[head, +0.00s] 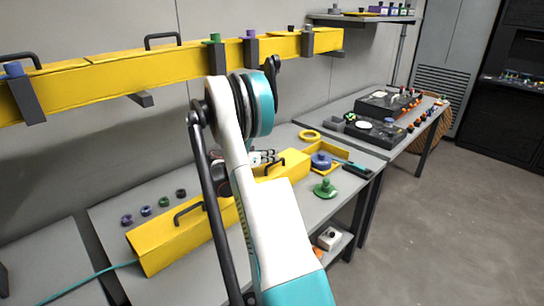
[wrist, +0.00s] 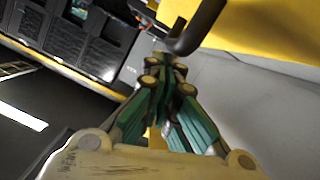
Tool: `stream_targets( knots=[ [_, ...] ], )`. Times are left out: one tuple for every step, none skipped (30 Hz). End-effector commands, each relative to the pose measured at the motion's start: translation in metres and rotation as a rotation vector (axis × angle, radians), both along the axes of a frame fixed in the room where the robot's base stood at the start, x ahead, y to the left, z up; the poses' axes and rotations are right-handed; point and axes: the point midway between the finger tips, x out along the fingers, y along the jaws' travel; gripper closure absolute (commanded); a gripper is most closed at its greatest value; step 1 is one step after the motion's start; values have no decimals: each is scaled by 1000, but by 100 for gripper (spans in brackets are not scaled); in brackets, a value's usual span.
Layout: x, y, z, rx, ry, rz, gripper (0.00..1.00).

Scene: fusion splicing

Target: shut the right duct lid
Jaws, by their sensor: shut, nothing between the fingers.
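The yellow wall duct (head: 120,66) runs along the upper left of the head view, with black-handled lids on its left and middle stretches. I cannot tell from here how far the right lid is open. In the wrist view my gripper (wrist: 168,62) is shut and empty. Its fingertips are close to a black bent handle (wrist: 196,30) on a yellow surface (wrist: 270,25); I cannot tell whether they touch. In the head view my wrist hides most of the gripper.
A yellow trough (head: 165,235) with black handles lies on the grey bench below, beside several small rings and a green knobbed piece (head: 325,188). Clamps with coloured knobs (head: 250,48) stand along the wall duct. A second bench (head: 345,135) stands behind. The floor at right is clear.

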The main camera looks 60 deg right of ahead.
Motion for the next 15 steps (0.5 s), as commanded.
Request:
stream_targets(
  knots=[
    [0,0,3,0,0,0,100],
    [1,-1,5,0,0,1,100],
    [1,-1,10,0,0,1,100],
    [2,-2,13,-1,0,1,100],
    [2,-2,18,0,1,2,100],
    [3,-3,26,0,0,3,100],
    [3,-4,32,0,0,3,100],
    [4,-4,38,0,0,4,100],
    [5,-5,47,0,0,5,100],
    [9,4,46,0,0,8,100],
    [11,12,46,0,1,10,100],
    [13,20,48,0,0,10,100],
    [15,27,50,0,0,10,100],
    [17,33,52,0,0,10,100],
    [19,40,54,0,0,10,100]
  ],
)
